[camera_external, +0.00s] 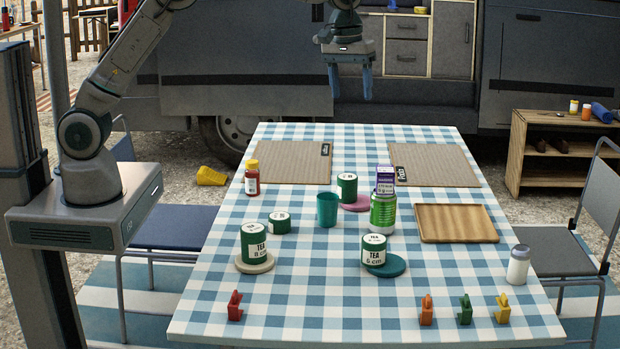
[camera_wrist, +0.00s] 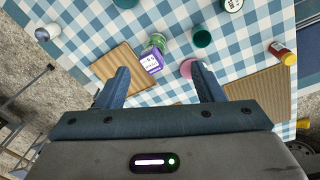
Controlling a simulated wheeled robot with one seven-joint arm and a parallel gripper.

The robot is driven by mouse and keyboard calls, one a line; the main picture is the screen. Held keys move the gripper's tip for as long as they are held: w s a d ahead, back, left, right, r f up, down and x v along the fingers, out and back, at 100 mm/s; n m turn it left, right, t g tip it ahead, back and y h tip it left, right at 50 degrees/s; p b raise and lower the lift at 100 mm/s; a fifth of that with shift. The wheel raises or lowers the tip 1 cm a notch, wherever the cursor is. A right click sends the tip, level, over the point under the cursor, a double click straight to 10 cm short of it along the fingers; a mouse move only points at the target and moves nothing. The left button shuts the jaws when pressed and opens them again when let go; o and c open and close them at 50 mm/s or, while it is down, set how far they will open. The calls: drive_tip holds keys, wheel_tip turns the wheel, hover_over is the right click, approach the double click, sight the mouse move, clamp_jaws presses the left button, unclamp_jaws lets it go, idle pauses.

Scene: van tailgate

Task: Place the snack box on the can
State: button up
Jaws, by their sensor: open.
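The snack box (camera_external: 385,178) is a small purple and white box. It stands upright on top of the green can (camera_external: 382,214), which stands on the checked table right of the teal cup. In the wrist view the purple box (camera_wrist: 151,63) shows between my fingers, with part of the green can (camera_wrist: 158,41) just above it. My gripper (camera_external: 351,92) is open and empty, raised well above the far end of the table and apart from box and can. Its two fingers also show spread in the wrist view (camera_wrist: 160,72).
The teal cup (camera_external: 327,208) and green tea tins (camera_external: 254,243) stand close by. A red bottle (camera_external: 252,180) is at the left. A wooden board (camera_external: 457,224) lies right of the can. Small coloured clips line the front edge. The table's middle front is clear.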

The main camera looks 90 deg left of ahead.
drive_tip(key=s+d+r+m, duration=0.2)
drive_tip(key=s+d, duration=0.1)
drive_tip(key=s, duration=0.3)
drive_tip(key=s+d+r+m+t, duration=0.1)
drive_tip(key=s+d+m, duration=0.1)
drive_tip(key=s, duration=0.4)
drive_tip(key=s+d+r+m, duration=0.2)
drive_tip(key=s+d, duration=0.1)
drive_tip(key=s, duration=0.3)
drive_tip(key=s+d+f+m, duration=0.1)
drive_tip(key=s+f+m, duration=0.2)
drive_tip(key=s, duration=0.6)
drive_tip(key=s+d+f+m+t, duration=0.1)
drive_tip(key=s+d+f+m, duration=0.1)
drive_tip(key=s, duration=0.7)
drive_tip(key=shift+s+d+f+m, duration=0.25)
drive_tip(key=shift+f+m, duration=0.65)
drive_tip(key=shift+f, duration=0.05)
